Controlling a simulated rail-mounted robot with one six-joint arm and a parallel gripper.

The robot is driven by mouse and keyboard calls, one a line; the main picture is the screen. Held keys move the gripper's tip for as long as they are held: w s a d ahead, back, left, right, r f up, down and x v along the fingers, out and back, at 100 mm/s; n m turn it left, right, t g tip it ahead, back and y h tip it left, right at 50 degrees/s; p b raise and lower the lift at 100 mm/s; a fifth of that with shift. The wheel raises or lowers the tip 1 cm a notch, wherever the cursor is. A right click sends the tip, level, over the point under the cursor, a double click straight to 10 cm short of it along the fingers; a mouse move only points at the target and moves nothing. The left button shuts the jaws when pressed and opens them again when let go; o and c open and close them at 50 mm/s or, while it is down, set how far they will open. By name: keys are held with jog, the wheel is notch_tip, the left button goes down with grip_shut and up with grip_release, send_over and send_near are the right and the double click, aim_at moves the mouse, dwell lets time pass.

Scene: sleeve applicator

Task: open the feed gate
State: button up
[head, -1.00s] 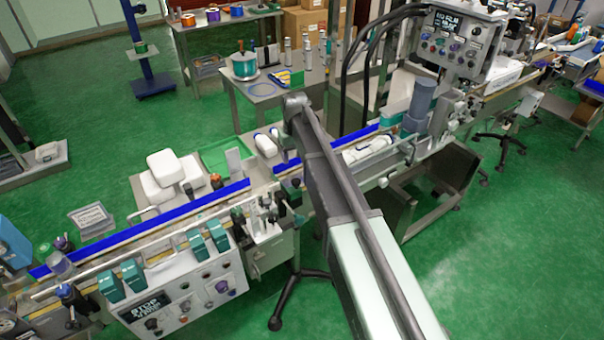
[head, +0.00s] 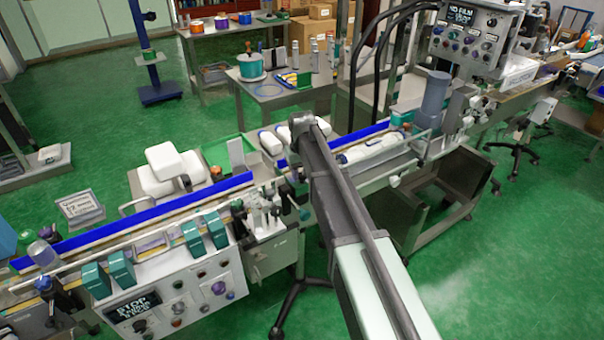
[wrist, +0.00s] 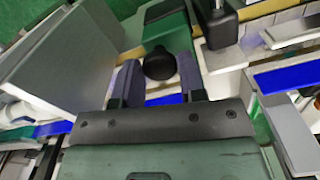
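My gripper (wrist: 158,80) shows in the wrist view with its two dark fingers apart. A round black knob (wrist: 160,65) sits between the fingers, with narrow gaps visible on both sides; no grip on it shows. I cannot tell for sure whether this knob belongs to the feed gate. A grey flat plate (wrist: 65,55) stands close on the left of the wrist view. In the head view an upright pale plate (head: 237,155) stands behind the conveyor's blue rail (head: 140,218). My arm largely hides my gripper and its surroundings in the head view.
White bottles (head: 360,150) lie on the conveyor right of my arm. A black block on a post (wrist: 218,25) is close beside the right finger.

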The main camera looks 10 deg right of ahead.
grip_shut()
jog(key=s+d, duration=0.3)
jog(key=s, duration=0.5)
jog(key=shift+s, duration=0.2)
jog(key=shift+o, duration=2.4)
grip_release()
notch_tip(320, 180, up, 11)
jog(key=p, duration=1)
jog(key=shift+p, duration=0.4)
